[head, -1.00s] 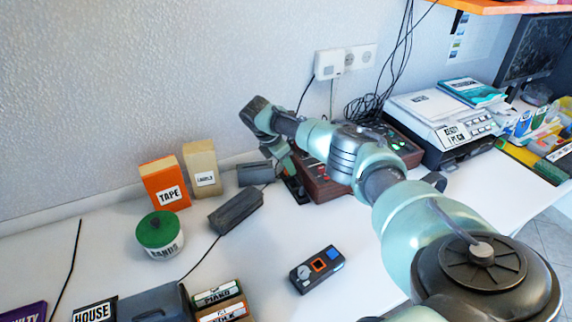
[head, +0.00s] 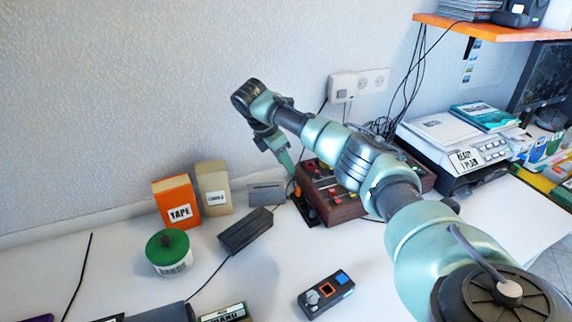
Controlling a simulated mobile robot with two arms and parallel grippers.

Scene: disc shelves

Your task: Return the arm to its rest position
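My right arm comes in from the lower right and reaches over the white table toward the wall. Its gripper (head: 294,190) points down beside the left end of a brown control box with buttons (head: 345,205). The fingertips are small and partly lost against a dark base there, so I cannot tell whether they are open or shut, or whether they touch anything. My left gripper is not in view.
Left of the gripper stand an orange TAPE box (head: 177,201), a tan box (head: 214,188), a green-lidded tin (head: 168,252) and a black adapter (head: 245,230). A small device (head: 326,295) lies in front. A printer (head: 462,145) stands at right, under an orange shelf (head: 490,30).

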